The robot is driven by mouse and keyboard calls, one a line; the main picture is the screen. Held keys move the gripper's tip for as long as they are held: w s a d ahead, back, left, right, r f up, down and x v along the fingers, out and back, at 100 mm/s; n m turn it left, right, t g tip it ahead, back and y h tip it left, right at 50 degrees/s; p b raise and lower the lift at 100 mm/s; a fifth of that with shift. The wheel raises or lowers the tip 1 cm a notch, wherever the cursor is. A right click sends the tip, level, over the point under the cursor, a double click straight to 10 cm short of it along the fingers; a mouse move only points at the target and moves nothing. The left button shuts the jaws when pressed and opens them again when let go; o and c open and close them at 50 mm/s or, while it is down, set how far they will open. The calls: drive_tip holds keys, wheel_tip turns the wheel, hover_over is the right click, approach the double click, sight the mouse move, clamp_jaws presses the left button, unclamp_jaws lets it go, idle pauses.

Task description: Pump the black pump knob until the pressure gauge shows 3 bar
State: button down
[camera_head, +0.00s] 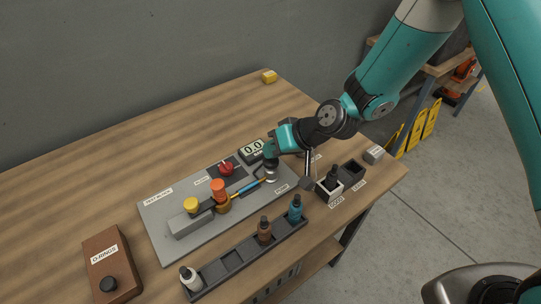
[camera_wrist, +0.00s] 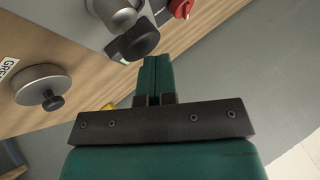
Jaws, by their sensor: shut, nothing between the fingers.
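The grey test block board (camera_head: 160,222) lies on the wooden table. Its digital gauge (camera_head: 252,149) reads 0.0. A silver pump body (camera_head: 271,176) stands at the board's right end, beside the PUMP label. In the wrist view the black pump knob (camera_wrist: 140,40) sits on a silver cylinder just past my fingertips. In the head view my gripper covers the knob. My gripper (camera_head: 270,159) is above the pump, fingers together and empty; its shut fingers show in the wrist view (camera_wrist: 155,62). I cannot tell whether they touch the knob.
A red knob (camera_head: 227,168), orange cap (camera_head: 218,186) and yellow cap (camera_head: 191,204) stand on the board. A bottle rack (camera_head: 235,262) lies in front. GOOD and LEAK bins (camera_head: 328,194) are at right. A brown O-rings box (camera_head: 108,262) is at left. The back left table is clear.

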drive_tip(key=shift+f+b, duration=0.35)
drive_tip(key=shift+f, duration=0.15)
drive_tip(key=shift+r, duration=0.1)
idle(0.4)
drive_tip(key=shift+r+p, duration=1.05)
drive_tip(key=shift+r, duration=0.6)
drive_tip(key=shift+r, duration=0.15)
drive_tip(key=shift+r+p, duration=1.65)
drive_tip(key=shift+r, duration=0.7)
drive_tip(key=shift+r, duration=0.1)
idle(0.8)
